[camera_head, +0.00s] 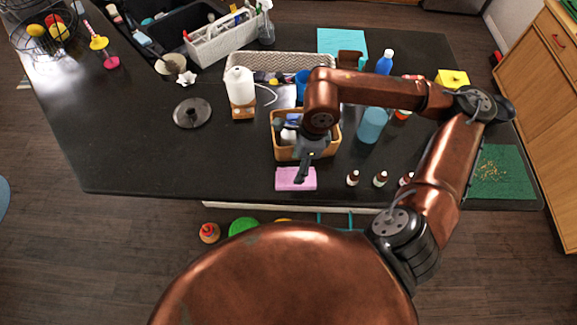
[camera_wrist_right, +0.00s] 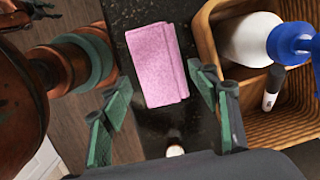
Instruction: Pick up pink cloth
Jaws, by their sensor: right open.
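The pink cloth (camera_head: 295,179) lies folded flat on the dark counter near its front edge, in front of a wooden basket. It also shows in the right wrist view (camera_wrist_right: 157,64), close to the counter edge. My right gripper (camera_head: 303,172) is above the cloth, pointing down. In the right wrist view its green-padded fingers (camera_wrist_right: 160,95) are spread apart, with the cloth beyond and between them and nothing held. Whether the fingers touch the cloth cannot be seen. My left gripper is not in view.
The wooden basket (camera_head: 333,139) with bottles stands right behind the cloth. Small brown bottles (camera_head: 353,178) stand to its right, and a blue cup (camera_head: 371,125) is further back. A white bottle (camera_head: 240,86) is behind left. The counter left of the cloth is clear.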

